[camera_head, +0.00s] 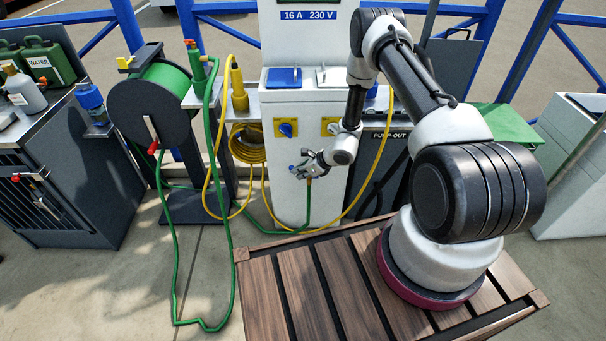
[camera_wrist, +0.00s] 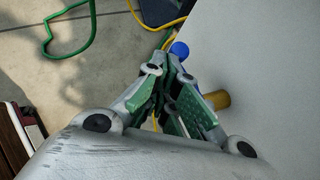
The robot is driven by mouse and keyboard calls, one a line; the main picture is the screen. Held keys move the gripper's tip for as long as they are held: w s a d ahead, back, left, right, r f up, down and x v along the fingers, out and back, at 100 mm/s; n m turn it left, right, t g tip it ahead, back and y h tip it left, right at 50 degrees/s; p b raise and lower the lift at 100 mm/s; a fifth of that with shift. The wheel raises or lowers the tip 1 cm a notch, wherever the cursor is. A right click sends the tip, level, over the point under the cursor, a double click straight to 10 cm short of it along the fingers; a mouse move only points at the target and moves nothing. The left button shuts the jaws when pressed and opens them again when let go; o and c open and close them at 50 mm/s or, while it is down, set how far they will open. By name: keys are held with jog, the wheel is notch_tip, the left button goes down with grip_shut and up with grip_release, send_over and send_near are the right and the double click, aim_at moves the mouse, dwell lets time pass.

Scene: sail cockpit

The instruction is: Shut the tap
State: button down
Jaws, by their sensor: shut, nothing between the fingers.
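My gripper (camera_head: 302,168) is at the front of the white service pedestal (camera_head: 290,205), low on its face. In the wrist view my gripper (camera_wrist: 168,70) has its fingers together with nothing between them. A tap shows there as a brass body (camera_wrist: 216,100) at the white wall and a blue handle end (camera_wrist: 180,48) just beyond the fingertips. The fingers cover the middle of the tap, and I cannot tell whether they touch it. In the head view the gripper mostly hides the tap; a green hose (camera_head: 308,205) hangs below it.
A green hose reel (camera_head: 158,100) and a coiled yellow cable (camera_head: 247,145) stand left of the pedestal. A slatted wooden platform (camera_head: 300,290) lies in front. Hose and cable loops cross the floor at left.

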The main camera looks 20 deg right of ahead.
jog(key=shift+w+a, duration=0.5)
jog(key=shift+w, duration=0.4)
